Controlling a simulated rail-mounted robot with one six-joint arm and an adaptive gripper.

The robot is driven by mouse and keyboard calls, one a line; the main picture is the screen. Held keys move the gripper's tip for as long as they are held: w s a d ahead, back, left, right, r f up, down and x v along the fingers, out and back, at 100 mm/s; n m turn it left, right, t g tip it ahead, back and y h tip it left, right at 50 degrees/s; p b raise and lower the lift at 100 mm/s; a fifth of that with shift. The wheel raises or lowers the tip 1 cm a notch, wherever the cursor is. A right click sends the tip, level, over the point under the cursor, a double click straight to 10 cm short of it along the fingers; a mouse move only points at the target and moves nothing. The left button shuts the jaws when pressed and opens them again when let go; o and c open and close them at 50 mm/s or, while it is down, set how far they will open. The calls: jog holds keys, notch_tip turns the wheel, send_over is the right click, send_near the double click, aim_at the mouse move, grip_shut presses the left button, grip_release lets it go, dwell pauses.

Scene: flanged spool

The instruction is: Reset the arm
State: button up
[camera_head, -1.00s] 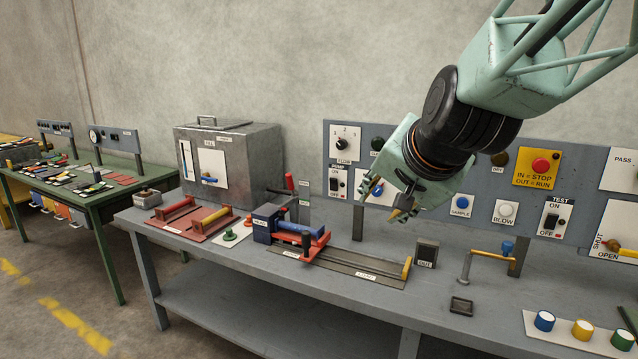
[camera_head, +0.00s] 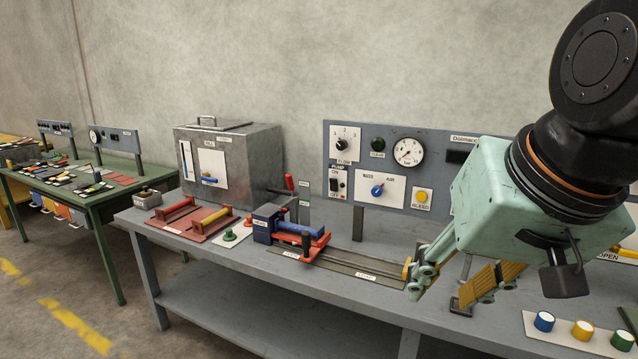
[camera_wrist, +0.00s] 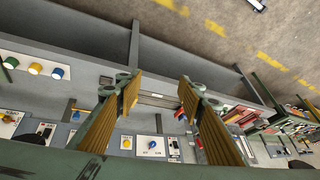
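My gripper (camera_head: 455,285) is in front of the right half of the grey bench in the head view. Its two yellow-padded fingers stand wide apart with nothing between them. In the wrist view my gripper (camera_wrist: 158,95) is also open and empty, with the bench and panel seen past it. A blue spool-like cylinder (camera_head: 300,229) lies on the red and blue fixture (camera_head: 270,231) at the left end of a grey track on the bench. My gripper is well to the right of it and apart from it. My wrist hides part of the control panel.
The control panel (camera_head: 370,137) with knobs and a gauge stands at the bench's back. A metal box (camera_head: 255,155) stands at the left. Red trays (camera_head: 190,222) hold red and yellow rollers. Coloured caps (camera_head: 582,330) sit front right. A green table (camera_head: 110,187) stands far left.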

jog(key=s+d+f+n+g+h, duration=0.1)
jog(key=s+d+f+n, duration=0.1)
jog(key=s, duration=1.1)
jog(key=shift+s+d+g, duration=0.2)
jog(key=shift+d+g, duration=0.2)
jog(key=shift+d, duration=0.25)
jog(key=shift+d, duration=0.1)
